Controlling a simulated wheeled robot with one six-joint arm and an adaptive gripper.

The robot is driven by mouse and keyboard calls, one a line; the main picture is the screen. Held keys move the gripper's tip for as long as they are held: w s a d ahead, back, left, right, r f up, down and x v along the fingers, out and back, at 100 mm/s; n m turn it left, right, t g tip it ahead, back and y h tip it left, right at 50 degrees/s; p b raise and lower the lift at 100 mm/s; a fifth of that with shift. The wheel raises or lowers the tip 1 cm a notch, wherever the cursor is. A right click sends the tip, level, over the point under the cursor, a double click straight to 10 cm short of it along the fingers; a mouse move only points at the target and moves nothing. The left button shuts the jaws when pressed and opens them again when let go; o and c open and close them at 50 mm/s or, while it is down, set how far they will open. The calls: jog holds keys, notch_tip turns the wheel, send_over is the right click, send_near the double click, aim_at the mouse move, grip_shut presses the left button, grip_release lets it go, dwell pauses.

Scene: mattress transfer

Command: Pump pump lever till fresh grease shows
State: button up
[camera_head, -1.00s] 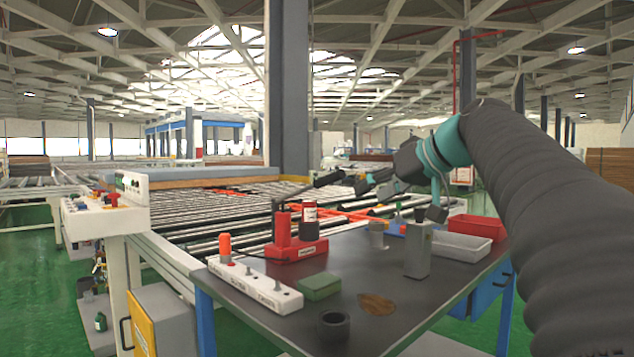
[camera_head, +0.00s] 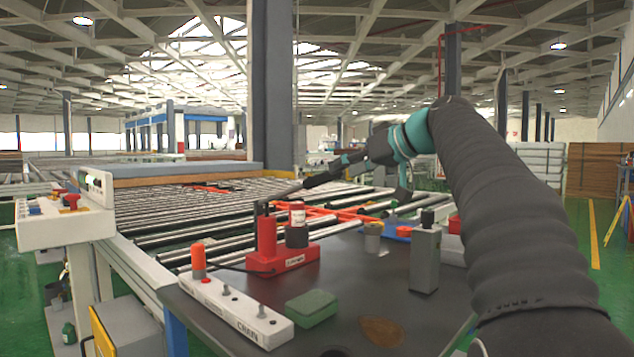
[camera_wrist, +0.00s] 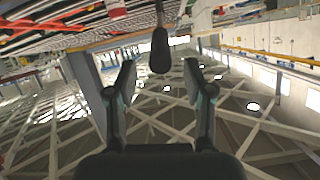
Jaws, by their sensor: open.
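The red grease pump (camera_head: 268,243) stands on the dark bench, with a dark cylinder (camera_head: 297,232) beside its post. Its pump lever (camera_head: 283,192) slants up to the right from the post top towards my gripper (camera_head: 330,172). In the wrist view the lever's dark rounded handle (camera_wrist: 160,50) lies in line with the gap between the two fingers of my open gripper (camera_wrist: 158,75). Clear space shows on both sides of the handle, and no finger visibly touches it. Lever end and fingertips overlap in the head view. I see no fresh grease.
On the bench (camera_head: 335,268) are a white strip with an orange peg (camera_head: 237,310), a green block (camera_head: 311,308), a grey upright block (camera_head: 425,258), a metal cup (camera_head: 373,238) and a brown stain (camera_head: 382,331). A roller conveyor (camera_head: 215,205) runs behind.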

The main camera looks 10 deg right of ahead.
aim_at(318, 181)
jog(key=x, duration=0.9)
jog(key=shift+w+a+f, duration=0.1)
grip_shut()
